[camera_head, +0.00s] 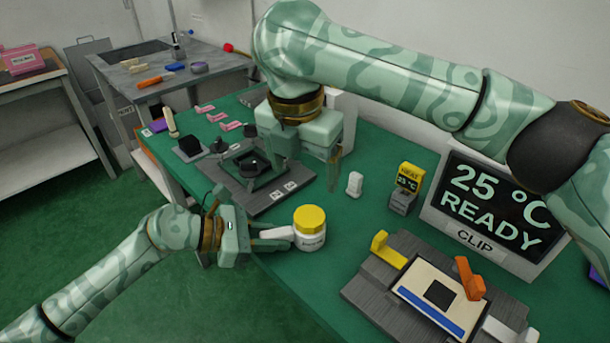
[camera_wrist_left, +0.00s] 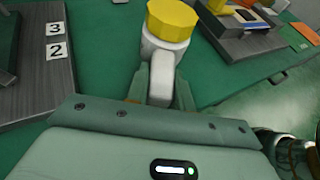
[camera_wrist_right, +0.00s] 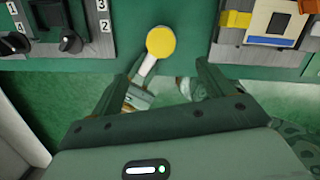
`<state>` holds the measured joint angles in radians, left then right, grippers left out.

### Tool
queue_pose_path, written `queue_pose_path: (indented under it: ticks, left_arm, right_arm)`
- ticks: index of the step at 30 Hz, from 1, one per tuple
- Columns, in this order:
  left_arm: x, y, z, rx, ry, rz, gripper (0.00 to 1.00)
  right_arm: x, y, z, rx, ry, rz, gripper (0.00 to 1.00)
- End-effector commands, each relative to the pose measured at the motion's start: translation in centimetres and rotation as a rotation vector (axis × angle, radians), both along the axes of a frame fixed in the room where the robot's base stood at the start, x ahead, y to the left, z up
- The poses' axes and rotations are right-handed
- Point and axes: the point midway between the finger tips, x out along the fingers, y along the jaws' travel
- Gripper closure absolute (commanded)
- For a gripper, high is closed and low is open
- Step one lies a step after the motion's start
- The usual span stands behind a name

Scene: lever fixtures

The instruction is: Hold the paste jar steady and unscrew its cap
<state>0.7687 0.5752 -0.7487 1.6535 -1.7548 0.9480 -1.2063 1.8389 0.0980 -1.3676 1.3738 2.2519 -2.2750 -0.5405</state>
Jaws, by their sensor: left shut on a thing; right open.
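The paste jar (camera_head: 310,238) is white with a yellow cap (camera_head: 309,217) and stands upright near the table's front edge. A white handle-like part (camera_wrist_left: 161,75) sticks out of its side. My left gripper (camera_head: 268,237) is shut on that part, beside the jar. The cap also shows in the left wrist view (camera_wrist_left: 171,18), seated on the jar. My right gripper (camera_head: 308,172) is open and empty, above the table behind the jar. In the right wrist view the cap (camera_wrist_right: 161,42) lies ahead, between the lines of the open fingers and apart from them.
A grey fixture with a black knob (camera_head: 250,166) stands left of the jar. A grey fixture with yellow and orange levers (camera_head: 470,280) stands right, below a "25 °C READY" display (camera_head: 490,205). A small white object (camera_head: 354,184) and a heat gauge (camera_head: 408,180) stand behind.

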Motion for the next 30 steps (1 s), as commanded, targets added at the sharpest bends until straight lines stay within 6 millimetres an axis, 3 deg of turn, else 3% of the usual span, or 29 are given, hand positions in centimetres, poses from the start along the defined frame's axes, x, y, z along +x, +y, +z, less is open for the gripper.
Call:
queue_pose_path:
  ticks: [12, 18, 30]
  left_arm:
    - [0.0, 0.0, -0.1, 0.000, 0.001, -0.001, 1.00]
    - [0.0, 0.0, -0.1, 0.000, 0.001, -0.001, 1.00]
    - [0.0, 0.0, 0.0, 0.000, 0.001, -0.001, 1.00]
  right_arm:
    - [0.8, -0.7, -7.7, -0.010, 0.007, 0.004, 0.20]
    - [1.3, -0.9, -10.6, -0.008, 0.003, 0.004, 0.20]
    - [1.5, -1.0, -11.7, -0.008, 0.001, 0.004, 0.20]
